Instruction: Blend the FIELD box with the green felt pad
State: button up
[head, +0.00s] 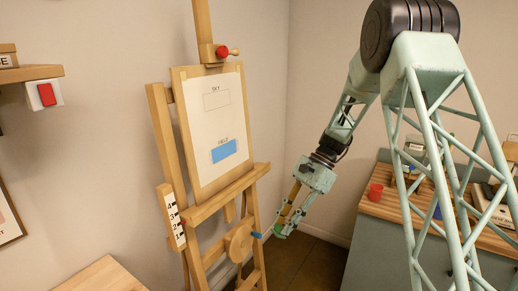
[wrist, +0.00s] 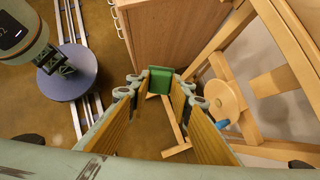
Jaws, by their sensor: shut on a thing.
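My gripper (head: 283,226) is shut on the green felt pad (wrist: 160,80), which sits between the fingertips in the wrist view. In the head view only a little green shows at the fingertips. My gripper hangs low, right of the easel and apart from it. The FIELD box (head: 224,152) is on the white sheet (head: 214,122) on the easel, filled with flat-looking blue. Above it the SKY box (head: 216,100) is an empty outline. The pad is well below and right of the FIELD box, not touching the sheet.
The easel's wooden wheel (head: 240,243) with a blue handle (head: 257,235) is close left of my gripper. A number scale (head: 174,220) stands on the easel's left. A wooden-topped counter (head: 377,205) with a red cup (head: 375,191) stands at right. Open space lies before the sheet.

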jog(key=w+a+r+m+t+y+p, duration=0.2)
jog(key=w+a+r+m+t+y, duration=0.3)
jog(key=w+a+r+m+y, duration=0.3)
jog(key=w+a+r+m+t, duration=0.1)
jog(key=w+r+m+t, duration=0.3)
jog(key=w+r+t, duration=0.3)
jog(key=shift+w+r+m+t+p, duration=0.45)
jog(key=shift+w+r, duration=1.45)
jog(key=shift+w, duration=0.8)
jog(key=shift+a, duration=0.25)
jog(key=shift+p+x, duration=0.5)
jog(key=shift+x, duration=1.95)
jog(key=shift+x, duration=0.9)
jog(key=shift+s+b, duration=0.15)
jog(key=shift+b, duration=0.15)
jog(key=shift+s+a+b, duration=0.3)
jog(key=shift+s, duration=0.25)
jog(key=shift+s+a+b, duration=0.25)
jog(key=shift+s+a, duration=0.05)
jog(key=shift+s, duration=0.25)
